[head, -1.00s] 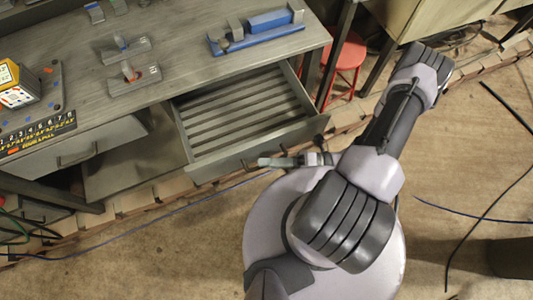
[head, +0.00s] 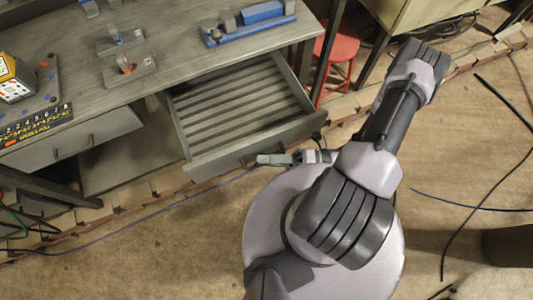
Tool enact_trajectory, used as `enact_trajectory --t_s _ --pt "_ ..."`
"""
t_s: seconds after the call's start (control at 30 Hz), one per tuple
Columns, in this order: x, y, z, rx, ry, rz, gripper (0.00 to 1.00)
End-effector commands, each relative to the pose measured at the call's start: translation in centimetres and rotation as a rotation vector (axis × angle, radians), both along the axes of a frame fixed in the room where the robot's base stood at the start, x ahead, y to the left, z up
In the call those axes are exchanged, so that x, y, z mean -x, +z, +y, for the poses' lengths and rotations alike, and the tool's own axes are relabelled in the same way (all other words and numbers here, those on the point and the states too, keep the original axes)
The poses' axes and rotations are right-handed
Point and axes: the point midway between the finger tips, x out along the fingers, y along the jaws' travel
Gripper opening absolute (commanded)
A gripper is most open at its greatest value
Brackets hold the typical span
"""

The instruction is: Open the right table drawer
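The right table drawer (head: 205,166) is pulled well out of the grey table (head: 75,42). Its ribbed inside shows and looks empty. My gripper (head: 262,159) is at the drawer's front face, near its right half, where the handle would be. My arm reaches in from the right.
The left drawer (head: 72,148) is closed or nearly so. A red stool (head: 337,50) stands right of the table. Blue tooling (head: 262,12) and a yellow box (head: 12,75) are on the tabletop. Dark cables (head: 470,208) lie on the floor, which is otherwise open in front.

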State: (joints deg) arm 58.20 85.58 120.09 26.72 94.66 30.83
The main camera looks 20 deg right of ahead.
Motion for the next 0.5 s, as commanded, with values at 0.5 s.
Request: enact_trajectory --t_s 0.5 --pt "1.2 -0.1 -3.3 0.003 -0.007 -0.002 0.32"
